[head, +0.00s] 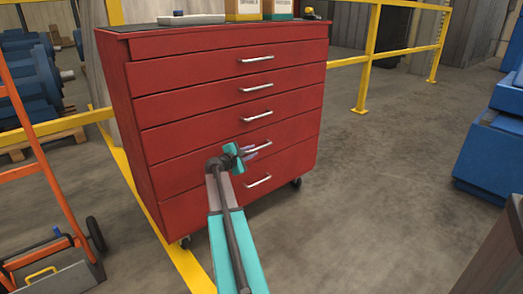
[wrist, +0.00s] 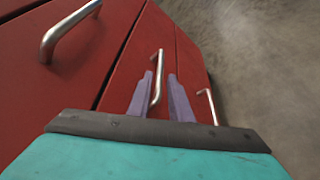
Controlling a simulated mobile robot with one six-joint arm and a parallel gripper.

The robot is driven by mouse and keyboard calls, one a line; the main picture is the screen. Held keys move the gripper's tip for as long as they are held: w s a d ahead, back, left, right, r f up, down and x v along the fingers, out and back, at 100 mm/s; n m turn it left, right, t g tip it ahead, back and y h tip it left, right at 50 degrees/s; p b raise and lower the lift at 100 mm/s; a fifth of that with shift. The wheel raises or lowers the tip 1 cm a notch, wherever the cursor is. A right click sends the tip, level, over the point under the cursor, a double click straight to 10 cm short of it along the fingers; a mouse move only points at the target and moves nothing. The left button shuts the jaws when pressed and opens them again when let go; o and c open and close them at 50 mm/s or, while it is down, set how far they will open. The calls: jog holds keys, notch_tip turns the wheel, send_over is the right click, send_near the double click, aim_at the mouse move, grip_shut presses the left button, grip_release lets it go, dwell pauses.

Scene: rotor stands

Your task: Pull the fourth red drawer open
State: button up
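The red drawer cabinet (head: 190,110) has five drawers stacked one above another, each with a silver bar handle. The fourth drawer from the top (head: 190,168) looks flush with the others. Its handle (head: 262,146) is partly hidden behind my gripper (head: 250,153). In the wrist view, the fourth handle (wrist: 157,85) shows between the two purple fingers of my gripper (wrist: 160,75). The fingers are apart, with a gap visible on both sides of the handle. I cannot tell whether either finger touches it.
The third handle (wrist: 62,30) and fifth handle (wrist: 208,105) lie on either side in the wrist view. A yellow railing (head: 365,60) stands behind. An orange hand truck (head: 45,165) is at left, blue equipment (head: 490,150) at right. The floor (head: 370,200) before the cabinet's right is clear.

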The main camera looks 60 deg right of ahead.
aim_at(260, 148)
jog(key=shift+b+x, duration=1.6)
jog(key=shift+x, duration=3.2)
grip_shut()
